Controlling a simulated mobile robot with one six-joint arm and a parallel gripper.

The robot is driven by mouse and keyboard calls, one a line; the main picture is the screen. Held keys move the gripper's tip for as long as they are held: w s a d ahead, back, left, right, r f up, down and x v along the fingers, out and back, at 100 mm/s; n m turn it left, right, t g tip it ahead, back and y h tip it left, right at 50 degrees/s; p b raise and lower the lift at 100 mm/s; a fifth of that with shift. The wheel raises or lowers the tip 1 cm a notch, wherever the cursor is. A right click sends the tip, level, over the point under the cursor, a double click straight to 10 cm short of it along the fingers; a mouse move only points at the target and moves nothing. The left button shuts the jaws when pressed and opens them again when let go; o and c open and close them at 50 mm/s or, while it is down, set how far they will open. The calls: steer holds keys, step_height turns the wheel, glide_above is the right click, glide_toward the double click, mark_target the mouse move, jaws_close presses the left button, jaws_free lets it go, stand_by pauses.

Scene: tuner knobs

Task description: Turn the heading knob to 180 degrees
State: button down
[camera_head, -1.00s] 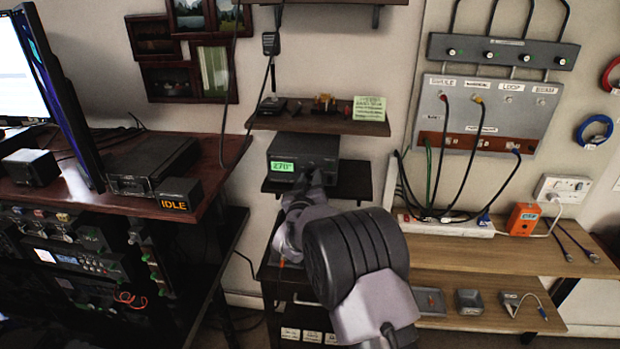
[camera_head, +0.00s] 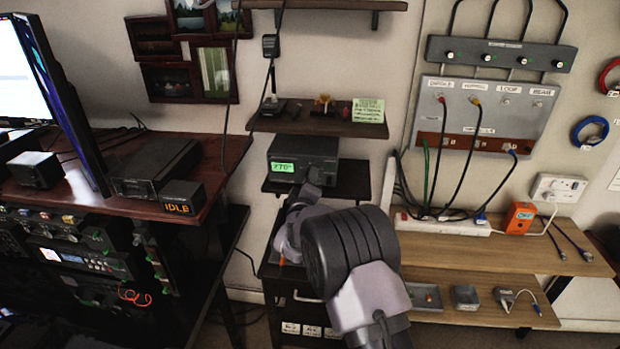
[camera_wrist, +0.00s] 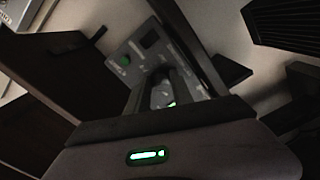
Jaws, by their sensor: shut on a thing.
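The controller box (camera_head: 318,148) sits on a small dark shelf. Its lit green display (camera_head: 284,167) seems to read 270, though the digits are small and blurred. My gripper (camera_head: 314,180) is at the lower right of the box's front, and my arm hides part of that front. In the wrist view, my gripper (camera_wrist: 165,92) is shut on a grey knob (camera_wrist: 162,95) on the grey front panel (camera_wrist: 145,48). The knob's pointer and markings are too dark to read. I cannot read a heading label.
A shelf above the box (camera_head: 300,125) holds small items and a yellow-green note (camera_head: 368,110). A dark desk (camera_head: 225,150) with a monitor and an IDLE sign (camera_head: 183,197) is at left. A wooden bench (camera_head: 500,250) with cables and a power strip is at right.

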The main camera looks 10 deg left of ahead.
steer(key=shift+n, duration=0.3)
stand_by(0.4)
steer(key=c, duration=1.1)
jaws_free()
steer(key=s+p, duration=0.2)
steer(key=s, duration=1.5)
steer(key=shift+s+a, duration=0.25)
steer(key=shift+a, duration=0.05)
